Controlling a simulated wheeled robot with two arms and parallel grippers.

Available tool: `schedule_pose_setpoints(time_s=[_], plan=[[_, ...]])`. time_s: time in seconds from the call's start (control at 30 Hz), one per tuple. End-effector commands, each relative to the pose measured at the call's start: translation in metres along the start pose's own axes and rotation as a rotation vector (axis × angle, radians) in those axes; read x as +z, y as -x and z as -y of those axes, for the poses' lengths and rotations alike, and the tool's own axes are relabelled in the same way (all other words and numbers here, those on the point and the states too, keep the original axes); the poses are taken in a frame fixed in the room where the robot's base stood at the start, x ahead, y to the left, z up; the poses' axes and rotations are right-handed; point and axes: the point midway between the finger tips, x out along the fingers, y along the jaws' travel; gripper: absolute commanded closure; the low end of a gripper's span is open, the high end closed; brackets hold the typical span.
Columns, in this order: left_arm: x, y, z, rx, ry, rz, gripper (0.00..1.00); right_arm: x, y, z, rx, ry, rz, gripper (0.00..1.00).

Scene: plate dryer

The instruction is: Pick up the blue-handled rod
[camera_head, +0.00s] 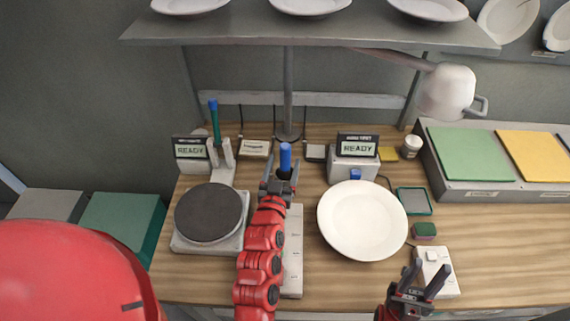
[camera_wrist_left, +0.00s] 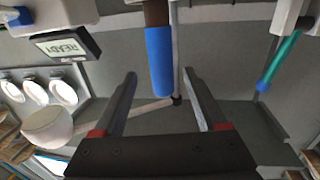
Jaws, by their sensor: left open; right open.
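The blue-handled rod (camera_head: 285,153) stands upright near the back middle of the table, blue end up. In the left wrist view its blue handle (camera_wrist_left: 159,60) lines up between my fingertips, with a brown shaft beyond it. My left gripper (camera_head: 279,172) is open in front of the rod, its fingers (camera_wrist_left: 160,74) apart on either side of the handle in the picture. I cannot tell whether the handle is between them in depth; no grip shows. My right gripper (camera_head: 429,268) is open and empty at the front right.
A green rod with a blue tip (camera_head: 215,125) stands in a holder to the left. A dark round plate (camera_head: 209,212) on a base, a white plate (camera_head: 362,220), and two READY displays (camera_head: 191,150) (camera_head: 356,147) flank my left arm. A shelf (camera_head: 300,32) overhangs the back.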

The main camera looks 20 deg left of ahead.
Motion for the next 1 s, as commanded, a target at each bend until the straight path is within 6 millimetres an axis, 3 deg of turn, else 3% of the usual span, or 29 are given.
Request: schedule_pose_setpoints(time_s=[0.1,0.37,0.73,1.0], plan=[[-0.004,-0.014,0.000,-0.001,0.001,-0.005,0.26,-0.001,-0.007,0.000,0.000,0.000,0.000,0.57],[-0.002,-0.025,0.000,0.001,0.001,0.001,0.26,-0.002,-0.014,-0.001,0.000,0.000,0.000,0.57],[-0.006,-0.067,0.003,0.001,0.002,0.000,0.26,-0.007,-0.041,-0.002,0.000,0.000,0.000,0.57],[-0.003,-0.070,0.003,0.000,0.002,-0.002,0.26,-0.007,-0.041,-0.002,0.000,0.000,0.000,0.57]])
